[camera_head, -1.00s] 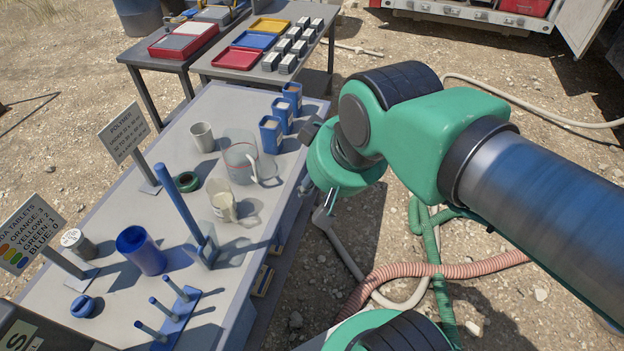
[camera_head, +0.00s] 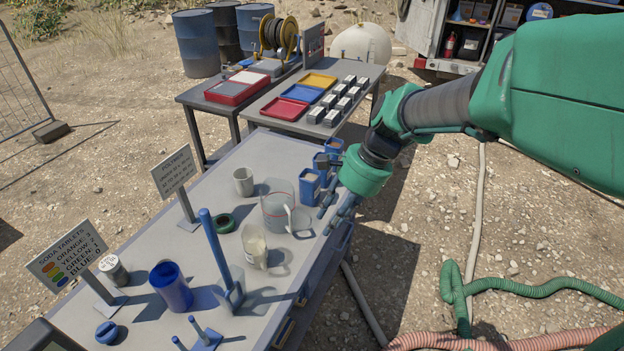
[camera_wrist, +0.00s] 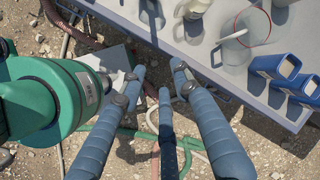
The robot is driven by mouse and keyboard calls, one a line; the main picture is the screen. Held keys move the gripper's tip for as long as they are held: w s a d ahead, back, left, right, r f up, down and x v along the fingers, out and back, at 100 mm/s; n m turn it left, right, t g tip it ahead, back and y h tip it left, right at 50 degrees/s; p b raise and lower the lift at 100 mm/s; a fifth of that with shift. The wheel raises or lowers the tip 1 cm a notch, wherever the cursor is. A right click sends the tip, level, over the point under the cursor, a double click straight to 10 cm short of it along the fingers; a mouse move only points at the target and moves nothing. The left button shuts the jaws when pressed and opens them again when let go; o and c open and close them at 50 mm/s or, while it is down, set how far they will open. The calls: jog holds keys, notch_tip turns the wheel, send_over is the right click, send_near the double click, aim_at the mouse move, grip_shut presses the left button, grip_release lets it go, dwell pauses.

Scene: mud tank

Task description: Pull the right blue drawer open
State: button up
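Blue drawer fronts with tan parts show in the head view under the right edge of the grey table (camera_head: 130,285). One drawer (camera_head: 306,293) is farther along, and another (camera_head: 284,332) is nearer the bottom. Both look closed, but they are small and partly hidden, and I cannot tell which is the right one. My gripper (camera_head: 332,205) hangs beside the table's right edge, near the blue tubs and apart from the drawers. In the wrist view my gripper (camera_wrist: 160,78) has its blue-grey fingers spread with nothing between them. No drawer front is clear in that view.
Another table with trays (camera_head: 273,108) stands behind. Green hose (camera_head: 540,288) and pink hose (camera_head: 440,341) lie on the ground at right.

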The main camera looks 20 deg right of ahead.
jog(key=w+d+f+m+t+y+p, duration=0.2)
jog(key=w+d+f+m+y, duration=0.4)
jog(key=w+d+f+m, duration=0.85)
jog(key=w+d+f+m+t+y+p, duration=0.1)
jog(key=w+d+f+m+t, duration=0.1)
jog(key=d+f+m, duration=0.4)
jog(key=w+d+f+m+t+y, duration=0.1)
jog(key=f+m, duration=0.3)
jog(key=f, duration=0.4)
jog(key=m+t+h+p, duration=0.1)
jog(key=m+t, duration=0.4)
jog(key=m, duration=0.3)
send_near(348, 234)
jog(key=f+v, duration=0.1)
jog(key=v, duration=0.3)
jog(key=shift+w+d+r, duration=0.1)
jog(key=shift+w+r, duration=0.15)
jog(key=shift+r, duration=0.25)
jog(key=shift+w, duration=0.1)
jog(key=b+x, duration=0.2)
jog(key=x, duration=1.1)
jog(key=shift+w+a+f, duration=0.2)
jog(key=shift+a, duration=0.1)
grip_shut()
